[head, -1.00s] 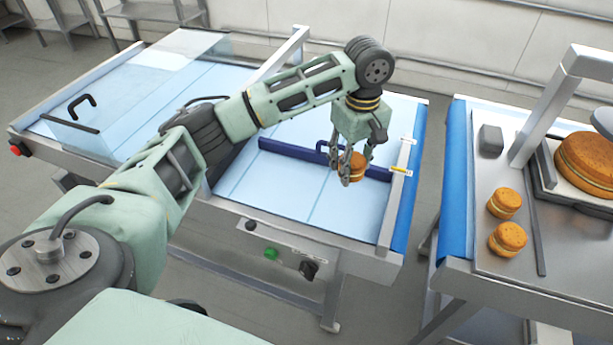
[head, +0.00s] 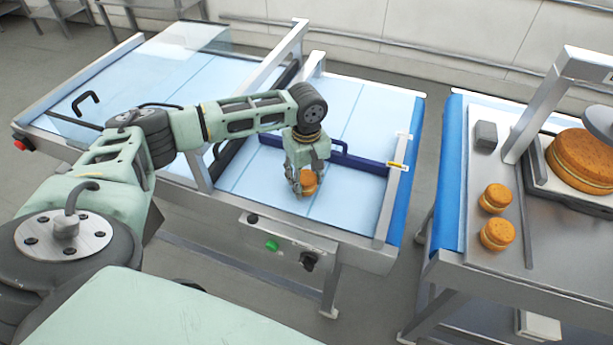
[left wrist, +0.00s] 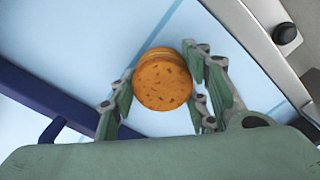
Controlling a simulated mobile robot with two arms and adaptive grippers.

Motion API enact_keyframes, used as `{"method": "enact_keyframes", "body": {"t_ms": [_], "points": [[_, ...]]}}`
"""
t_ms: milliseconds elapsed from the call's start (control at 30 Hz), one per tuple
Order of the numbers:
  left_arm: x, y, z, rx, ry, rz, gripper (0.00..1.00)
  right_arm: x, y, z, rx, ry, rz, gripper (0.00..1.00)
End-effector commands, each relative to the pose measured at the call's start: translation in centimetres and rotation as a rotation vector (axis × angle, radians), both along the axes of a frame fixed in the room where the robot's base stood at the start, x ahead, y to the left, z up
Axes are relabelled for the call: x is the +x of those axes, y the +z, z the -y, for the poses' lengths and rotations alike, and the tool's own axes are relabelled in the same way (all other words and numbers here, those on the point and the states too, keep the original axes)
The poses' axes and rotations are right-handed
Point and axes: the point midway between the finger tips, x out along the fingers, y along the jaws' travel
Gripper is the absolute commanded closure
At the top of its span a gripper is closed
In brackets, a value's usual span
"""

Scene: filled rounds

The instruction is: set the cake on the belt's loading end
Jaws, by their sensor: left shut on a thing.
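A small round cake (head: 309,182), orange-brown with a pale filling band, is between the fingers of my left gripper (head: 307,188). My left gripper is shut on it, low over the light blue belt (head: 345,215), in front of the dark blue bar. Whether the cake touches the belt I cannot tell. In the left wrist view the cake (left wrist: 163,80) sits between the green fingers (left wrist: 165,95), with the belt (left wrist: 110,35) behind it. My right gripper is not in view.
A dark blue bar with a handle (head: 350,160) lies across the belt. A metal frame (head: 285,55) and clear cover (head: 130,85) stand left. On the right table (head: 475,235) are two small cakes (head: 496,235) (head: 495,198), a grey block (head: 486,136) and a large cake (head: 585,160).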

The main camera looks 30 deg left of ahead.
Motion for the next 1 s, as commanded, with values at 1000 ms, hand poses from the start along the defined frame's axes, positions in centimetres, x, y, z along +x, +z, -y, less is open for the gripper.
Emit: {"method": "enact_keyframes", "body": {"t_ms": [1000], "points": [[0.1,1.6,0.1,-0.002,0.000,0.003,0.38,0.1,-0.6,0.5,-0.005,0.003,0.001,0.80]]}}
